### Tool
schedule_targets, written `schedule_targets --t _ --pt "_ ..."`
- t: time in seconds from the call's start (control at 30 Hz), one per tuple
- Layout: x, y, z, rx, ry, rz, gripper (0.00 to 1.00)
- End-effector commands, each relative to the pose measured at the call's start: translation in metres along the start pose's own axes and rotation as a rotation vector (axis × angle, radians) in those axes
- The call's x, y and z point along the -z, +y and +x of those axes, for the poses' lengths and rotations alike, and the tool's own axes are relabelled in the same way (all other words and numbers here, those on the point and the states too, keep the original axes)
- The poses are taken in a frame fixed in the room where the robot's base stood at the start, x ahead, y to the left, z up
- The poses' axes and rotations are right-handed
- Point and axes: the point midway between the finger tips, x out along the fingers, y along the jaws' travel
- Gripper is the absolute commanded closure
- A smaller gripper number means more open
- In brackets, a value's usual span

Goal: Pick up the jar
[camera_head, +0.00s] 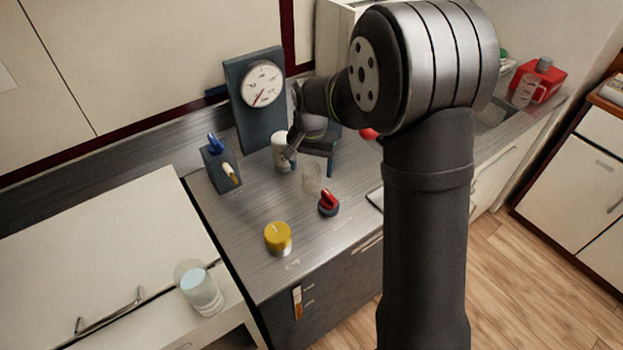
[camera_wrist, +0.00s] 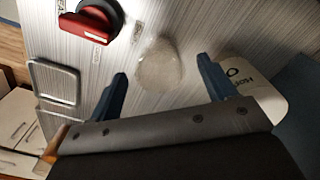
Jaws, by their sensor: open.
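A clear, see-through jar (camera_head: 311,177) stands on the metal counter, just in front of my gripper (camera_head: 311,160) in the head view. In the wrist view the clear jar (camera_wrist: 160,64) appears between the two blue fingers of my gripper (camera_wrist: 162,70). The fingers are spread with a gap on each side of it, and nothing is held. The jar's outline is faint, and how far the fingertips are from it in depth is hard to tell.
A white canister (camera_head: 279,151) stands close by on the left; it shows by the right finger in the wrist view (camera_wrist: 258,95). A red-handled knob (camera_head: 328,203) and yellow-topped container (camera_head: 278,238) are nearer the front. A gauge panel (camera_head: 258,98) stands behind.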

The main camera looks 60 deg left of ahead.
Motion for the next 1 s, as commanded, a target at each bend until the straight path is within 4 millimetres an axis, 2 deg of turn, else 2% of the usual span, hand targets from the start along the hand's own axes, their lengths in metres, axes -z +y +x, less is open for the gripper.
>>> schedule_targets --t 0.03,0.17,0.43,0.6,0.7,1.0 --pt "0.000 0.001 0.009 -0.002 -0.003 0.000 0.24" --pt "0.000 0.000 0.021 -0.001 -0.001 0.000 0.24" --pt "0.000 0.000 0.024 0.000 0.000 0.000 0.24" --pt "0.000 0.000 0.024 0.000 0.000 0.000 0.57" --pt "0.000 0.000 0.024 0.000 0.000 0.000 0.72" --pt "0.001 0.000 0.021 0.001 0.001 0.000 0.73"
